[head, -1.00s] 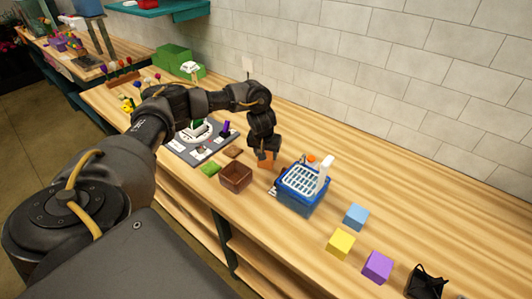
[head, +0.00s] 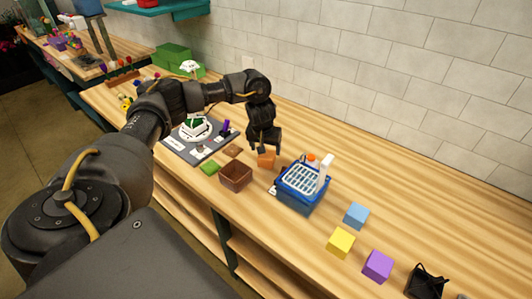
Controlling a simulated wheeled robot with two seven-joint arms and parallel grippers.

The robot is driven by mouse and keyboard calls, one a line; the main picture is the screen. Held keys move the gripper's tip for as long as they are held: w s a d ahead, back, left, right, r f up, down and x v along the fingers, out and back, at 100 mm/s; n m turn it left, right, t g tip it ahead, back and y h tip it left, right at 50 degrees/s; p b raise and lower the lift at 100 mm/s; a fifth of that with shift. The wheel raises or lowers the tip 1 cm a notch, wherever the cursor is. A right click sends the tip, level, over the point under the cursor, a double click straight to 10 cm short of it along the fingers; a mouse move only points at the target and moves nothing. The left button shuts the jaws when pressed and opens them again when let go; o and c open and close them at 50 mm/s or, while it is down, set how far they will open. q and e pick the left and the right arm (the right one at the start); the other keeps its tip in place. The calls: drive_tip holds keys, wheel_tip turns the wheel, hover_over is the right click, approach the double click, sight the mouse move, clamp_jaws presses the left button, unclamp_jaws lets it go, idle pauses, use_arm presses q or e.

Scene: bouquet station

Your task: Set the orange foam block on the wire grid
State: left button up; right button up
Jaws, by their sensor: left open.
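The orange foam block (head: 266,159) sits on the wooden bench, left of the blue bin. A white wire grid (head: 301,181) lies across the top of the blue bin (head: 296,203). My left gripper (head: 265,149) is open and points down just above and behind the orange block, with nothing held. Its fingers hide a little of the block's upper edge, and I cannot tell whether they touch it. My right gripper is not in view.
A white bottle (head: 324,173) with an orange-topped item beside it stands at the bin. Blue (head: 356,215), yellow (head: 341,242) and purple (head: 377,265) blocks lie to the right. The back right bench is clear.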

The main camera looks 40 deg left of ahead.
use_arm(q)
drive_tip(key=p+v, duration=0.2)
drive_tip(key=v, duration=0.7)
drive_tip(key=shift+f, duration=0.15)
